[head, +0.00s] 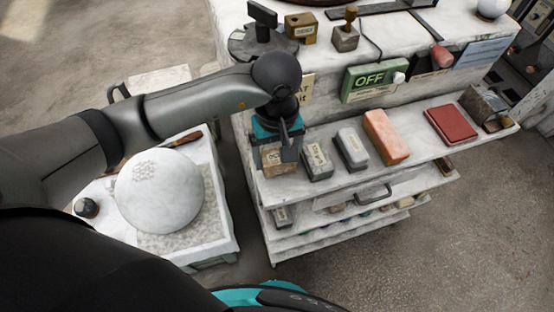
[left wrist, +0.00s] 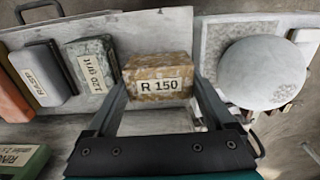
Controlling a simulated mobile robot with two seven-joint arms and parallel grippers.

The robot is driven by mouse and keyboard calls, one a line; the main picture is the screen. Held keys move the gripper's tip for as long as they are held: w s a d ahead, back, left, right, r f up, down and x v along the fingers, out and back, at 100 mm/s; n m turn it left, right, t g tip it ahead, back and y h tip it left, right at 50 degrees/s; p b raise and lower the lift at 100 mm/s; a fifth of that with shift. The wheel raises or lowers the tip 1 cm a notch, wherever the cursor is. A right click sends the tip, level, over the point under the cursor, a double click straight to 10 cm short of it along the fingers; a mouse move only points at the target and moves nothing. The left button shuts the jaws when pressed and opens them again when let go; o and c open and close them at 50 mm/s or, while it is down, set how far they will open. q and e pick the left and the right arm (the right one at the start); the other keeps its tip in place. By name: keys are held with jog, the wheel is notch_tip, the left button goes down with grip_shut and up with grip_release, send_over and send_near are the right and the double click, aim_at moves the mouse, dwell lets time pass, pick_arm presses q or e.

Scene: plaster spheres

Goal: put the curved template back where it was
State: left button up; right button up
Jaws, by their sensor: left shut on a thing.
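My left gripper (head: 287,150) points down at the left end of the pull-out shelf (head: 340,178). It is shut on a tan, mottled block labelled R 150 (left wrist: 157,80), which the left wrist view shows between the two fingers. In the head view this block (head: 272,161) is partly behind the gripper, at the shelf's left end; I cannot tell whether it rests on the shelf or hangs just above. Its label suggests the curved template, but no curved edge is visible. My right gripper is not in view.
A grit block (head: 318,161), a grey rasp block (head: 352,149), an orange block (head: 386,136) and a red block (head: 451,124) line the shelf rightward. A white plaster sphere (head: 160,190) sits on a low table (head: 215,225) at left.

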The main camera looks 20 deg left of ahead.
aim_at(277, 163)
pick_arm(q)
jog(key=shift+f, duration=1.4)
jog(key=shift+f, duration=0.1)
jog(key=o, duration=1.1)
jog(key=shift+o, duration=0.2)
notch_tip(277, 163, up, 12)
jog(key=shift+r, duration=0.15)
